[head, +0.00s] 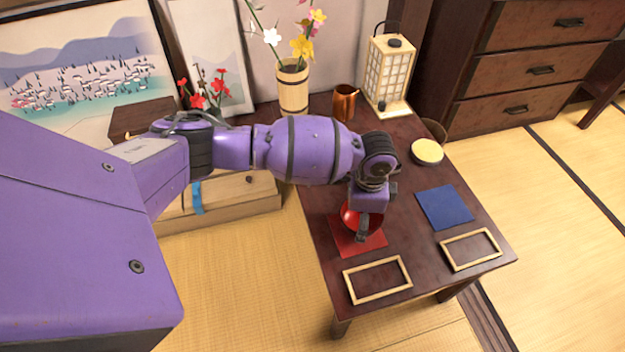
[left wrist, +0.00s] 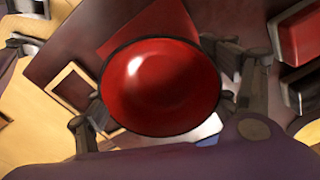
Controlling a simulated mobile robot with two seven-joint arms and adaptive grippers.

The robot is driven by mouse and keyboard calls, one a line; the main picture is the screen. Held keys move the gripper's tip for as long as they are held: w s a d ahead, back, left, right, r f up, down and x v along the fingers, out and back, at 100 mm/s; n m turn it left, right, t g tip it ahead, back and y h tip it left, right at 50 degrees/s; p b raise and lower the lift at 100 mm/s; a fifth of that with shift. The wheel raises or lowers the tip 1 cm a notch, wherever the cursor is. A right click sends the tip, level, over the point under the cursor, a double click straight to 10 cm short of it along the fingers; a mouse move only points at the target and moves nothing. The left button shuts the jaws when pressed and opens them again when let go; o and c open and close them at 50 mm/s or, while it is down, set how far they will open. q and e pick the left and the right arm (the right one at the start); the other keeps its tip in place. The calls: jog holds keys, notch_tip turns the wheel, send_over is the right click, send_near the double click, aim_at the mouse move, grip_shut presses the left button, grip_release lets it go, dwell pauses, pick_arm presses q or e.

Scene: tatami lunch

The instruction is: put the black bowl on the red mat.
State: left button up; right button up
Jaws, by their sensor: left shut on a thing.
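The bowl (head: 349,218) shows a glossy red inside; in the left wrist view the bowl (left wrist: 160,85) has a thin black rim. My left gripper (head: 362,236) points down over the table and is shut on the bowl, with a finger on either side of it in the left wrist view (left wrist: 165,115). The red mat (head: 371,243) lies flat on the dark table, below and around the bowl in the head view. The gripper and wrist hide part of the bowl and mat. I cannot tell whether the bowl touches the mat. My right gripper is not in view.
On the low table (head: 420,272) are a blue mat (head: 445,207), two wooden frames (head: 377,298) (head: 470,267), a round pale-topped container (head: 427,152), a copper mug (head: 344,103), a lantern (head: 388,75) and a flower vase (head: 293,88). Bare tabletop lies between the mats.

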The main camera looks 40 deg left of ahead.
pick_arm(q)
notch_tip(320, 180, down, 2)
jog(key=shift+f+b, duration=0.25)
jog(key=shift+b, duration=0.15)
jog(key=shift+w+r, duration=0.1)
jog(key=shift+r, duration=0.05)
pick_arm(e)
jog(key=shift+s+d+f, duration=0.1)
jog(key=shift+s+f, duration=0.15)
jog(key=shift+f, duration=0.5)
pick_arm(q)
jog(key=o, duration=1.2)
jog(key=shift+f, duration=0.2)
jog(key=shift+r, duration=0.1)
